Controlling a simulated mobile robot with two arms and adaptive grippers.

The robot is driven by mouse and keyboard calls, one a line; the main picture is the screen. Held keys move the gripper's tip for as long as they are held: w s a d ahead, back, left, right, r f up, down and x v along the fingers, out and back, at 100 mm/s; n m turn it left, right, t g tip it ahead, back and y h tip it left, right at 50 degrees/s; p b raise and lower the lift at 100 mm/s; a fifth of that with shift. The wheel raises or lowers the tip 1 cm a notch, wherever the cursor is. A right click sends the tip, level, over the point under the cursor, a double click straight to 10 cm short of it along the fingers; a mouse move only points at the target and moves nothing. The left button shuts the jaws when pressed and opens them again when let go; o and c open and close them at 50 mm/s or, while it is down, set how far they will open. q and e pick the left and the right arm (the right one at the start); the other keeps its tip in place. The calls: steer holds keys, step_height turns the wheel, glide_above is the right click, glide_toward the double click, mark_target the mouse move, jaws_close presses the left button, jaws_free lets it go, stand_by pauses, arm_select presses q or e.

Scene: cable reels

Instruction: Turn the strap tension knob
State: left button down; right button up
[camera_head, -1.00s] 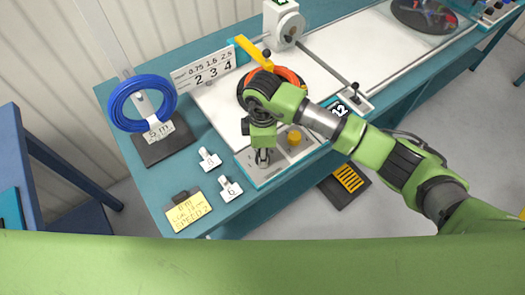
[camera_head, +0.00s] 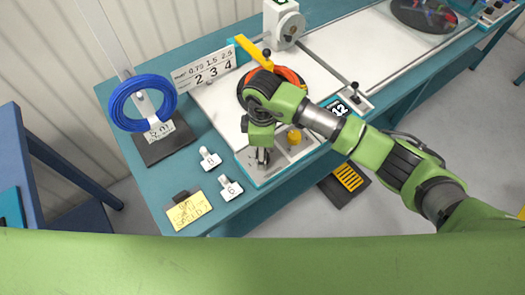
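My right arm comes in from the right. Its gripper (camera_head: 263,157) points down at the grey panel (camera_head: 304,150) on the front edge of the teal bench. The fingertips are at or just above the left part of this panel and look close together. A knob under them cannot be made out, and contact cannot be told. A yellow-orange knob (camera_head: 294,138) stands on the same panel, just right of the gripper and apart from it. No label on the panel can be read as strap tension. My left gripper is not in view.
A blue cable coil (camera_head: 143,103) hangs on a stand at the left. White tags (camera_head: 210,158) and a yellow note (camera_head: 188,210) lie left of the panel. An orange coil (camera_head: 290,75) sits behind my gripper.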

step_height(320, 180, up, 12)
stand_by(0.7)
stand_by(0.4)
